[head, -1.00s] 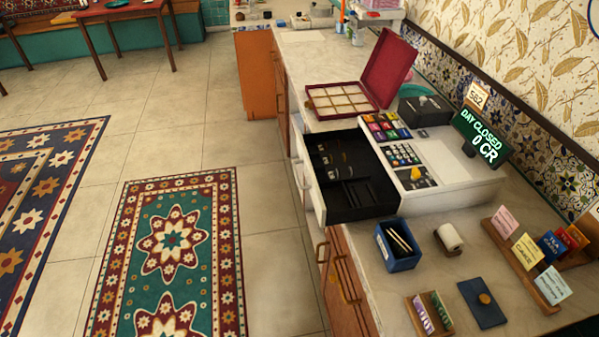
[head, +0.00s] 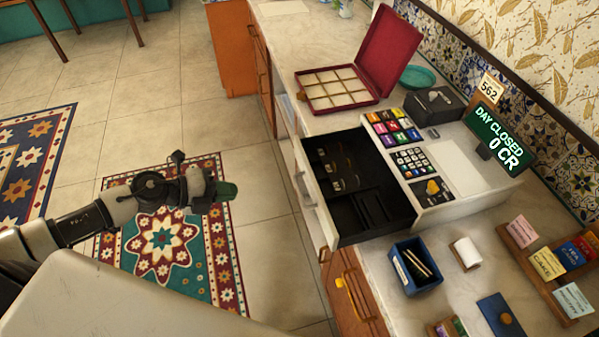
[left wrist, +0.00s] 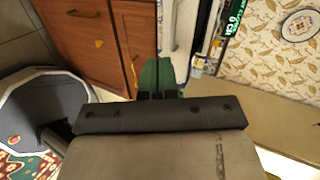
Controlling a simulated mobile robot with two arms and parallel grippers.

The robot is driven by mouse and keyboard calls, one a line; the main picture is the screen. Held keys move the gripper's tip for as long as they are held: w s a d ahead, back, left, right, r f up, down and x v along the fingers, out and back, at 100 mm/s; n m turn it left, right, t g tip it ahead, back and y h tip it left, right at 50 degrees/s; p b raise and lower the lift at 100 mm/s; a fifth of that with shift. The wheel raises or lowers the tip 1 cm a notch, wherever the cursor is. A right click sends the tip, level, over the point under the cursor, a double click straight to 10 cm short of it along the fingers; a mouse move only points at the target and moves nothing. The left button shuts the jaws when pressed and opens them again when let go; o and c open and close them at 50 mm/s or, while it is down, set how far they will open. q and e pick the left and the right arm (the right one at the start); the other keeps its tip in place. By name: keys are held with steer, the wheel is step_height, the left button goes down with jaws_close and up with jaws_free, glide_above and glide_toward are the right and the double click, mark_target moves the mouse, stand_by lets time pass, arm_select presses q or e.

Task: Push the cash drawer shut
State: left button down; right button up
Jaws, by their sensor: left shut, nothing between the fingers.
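The cash drawer (head: 345,228) is pulled out from the white cash register (head: 455,172) and overhangs the counter's front edge, its black inside showing. Its display reads "DAY CLOSED 0 CR" (head: 497,138). My left gripper (head: 228,191) comes in from the left, in front of the drawer and apart from it, over the floor. Its green fingers are shut and empty. In the left wrist view the green fingers (left wrist: 160,76) show close together, with brown cabinet fronts beyond. My right gripper is not in view.
On the counter (head: 385,295) stand a red open box (head: 340,88), a blue box (head: 418,266), a paper roll (head: 467,252) and a card rack (head: 540,255). Cabinet handles (head: 350,298) stick out below the drawer. The floor before the counter is clear.

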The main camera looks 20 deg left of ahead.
arm_select(q)
steer(key=w+d+f+p, duration=0.2)
steer(key=w+d, duration=0.1)
steer(key=d, duration=0.3)
steer(key=w+d+f+m+p, duration=0.1)
steer(key=w+d+f, duration=0.1)
steer(key=w+d, duration=0.2)
steer(key=shift+d+g+p, duration=0.35)
steer(key=shift+d+g, duration=0.05)
steer(key=shift+d, duration=0.5)
steer(key=shift+d, duration=0.1)
